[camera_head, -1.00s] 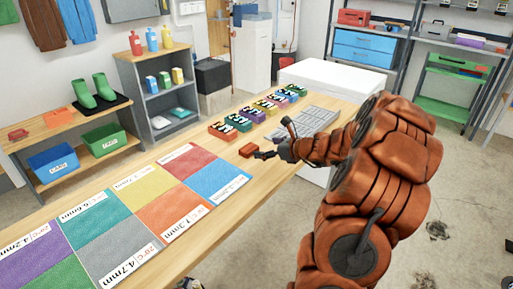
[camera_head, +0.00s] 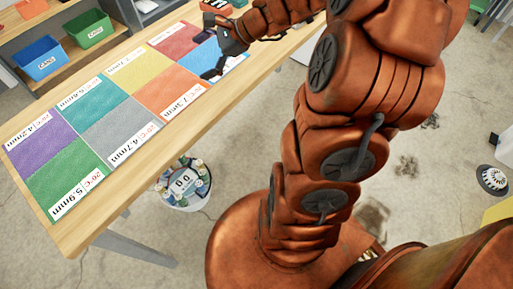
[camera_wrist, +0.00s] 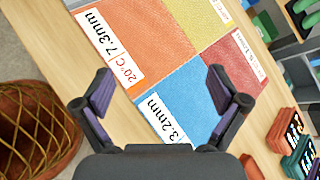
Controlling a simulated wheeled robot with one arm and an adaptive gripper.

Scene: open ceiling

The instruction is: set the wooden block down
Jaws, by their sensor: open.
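My gripper (camera_wrist: 160,80) is open, with nothing between its dark fingers in the wrist view. In the head view my gripper (camera_head: 209,46) hangs over the far end of the mats, by the blue and red ones. A plain orange-red block (camera_wrist: 250,167) lies on the wooden table at the lower edge of the wrist view, right of my gripper's base. It is cut off by the frame, and I cannot tell whether it is the wooden block. The blue mat (camera_wrist: 190,100) lies ahead of the gripper, beside the orange mat (camera_wrist: 150,35) and red mat (camera_wrist: 232,65).
Small trays with dark-and-white markings (camera_wrist: 287,125) stand right of the orange-red block. The wooden table (camera_head: 95,225) also bears purple, green, teal, grey and yellow mats. Blue (camera_head: 40,58) and green (camera_head: 88,28) bins sit on a shelf behind. A round object (camera_head: 185,183) is below the table edge.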

